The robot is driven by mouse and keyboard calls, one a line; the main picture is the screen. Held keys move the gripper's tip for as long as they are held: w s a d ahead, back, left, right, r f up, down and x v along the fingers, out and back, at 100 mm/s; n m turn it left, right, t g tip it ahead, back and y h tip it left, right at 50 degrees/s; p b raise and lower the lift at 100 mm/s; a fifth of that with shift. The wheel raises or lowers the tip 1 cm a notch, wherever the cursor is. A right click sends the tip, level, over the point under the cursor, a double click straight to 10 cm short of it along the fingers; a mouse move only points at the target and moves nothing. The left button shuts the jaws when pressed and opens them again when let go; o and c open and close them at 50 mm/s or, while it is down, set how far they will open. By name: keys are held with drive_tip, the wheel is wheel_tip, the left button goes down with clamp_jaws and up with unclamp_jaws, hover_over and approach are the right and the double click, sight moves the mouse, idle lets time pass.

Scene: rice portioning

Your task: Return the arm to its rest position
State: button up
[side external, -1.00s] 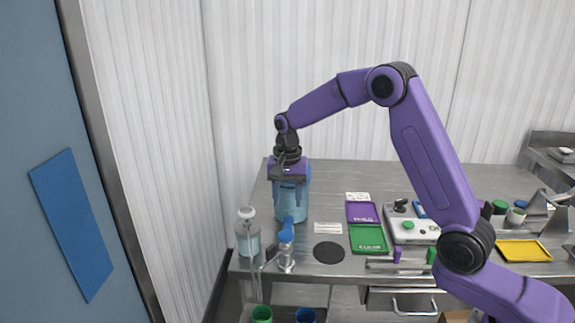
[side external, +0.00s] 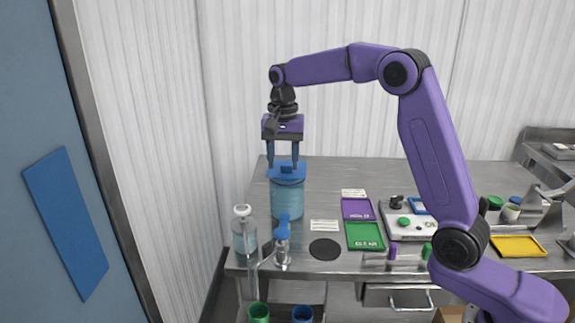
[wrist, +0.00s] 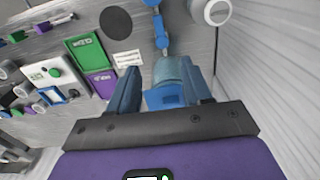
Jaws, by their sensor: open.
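My gripper (side external: 283,163) is open and points down above a blue-lidded container (side external: 288,199) at the back left of the steel table. Its fingertips are near the level of the lid (side external: 287,171). I cannot tell whether they touch it. In the wrist view, the two blue fingers (wrist: 160,92) are spread on either side of the container (wrist: 174,72), with its blue lid (wrist: 165,99) between them. Nothing is held.
A pump bottle (side external: 244,232) and a blue-topped dispenser (side external: 283,243) stand in front of the container. A purple tray (side external: 358,209), green tray (side external: 365,236), black disc (side external: 325,249), white device (side external: 408,222) and yellow tray (side external: 518,246) lie to the right. Space above is free.

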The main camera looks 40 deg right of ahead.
drive_tip(key=s+a+n, duration=0.3)
drive_tip(key=s+n, duration=0.2)
drive_tip(key=s, duration=0.3)
drive_tip(key=s+a+n, duration=0.4)
drive_tip(key=s+n, duration=0.1)
drive_tip(key=s, duration=0.4)
drive_tip(key=s+d+f+n, duration=0.3)
drive_tip(key=s+n, duration=0.3)
drive_tip(key=s, duration=0.4)
drive_tip(key=s+d+f+n, duration=0.2)
drive_tip(key=s+n, duration=0.3)
drive_tip(key=s, duration=0.6)
drive_tip(key=shift+s+d+f+n, duration=0.25)
drive_tip(key=shift+d+f+n, duration=0.15)
drive_tip(key=shift+d, duration=0.25)
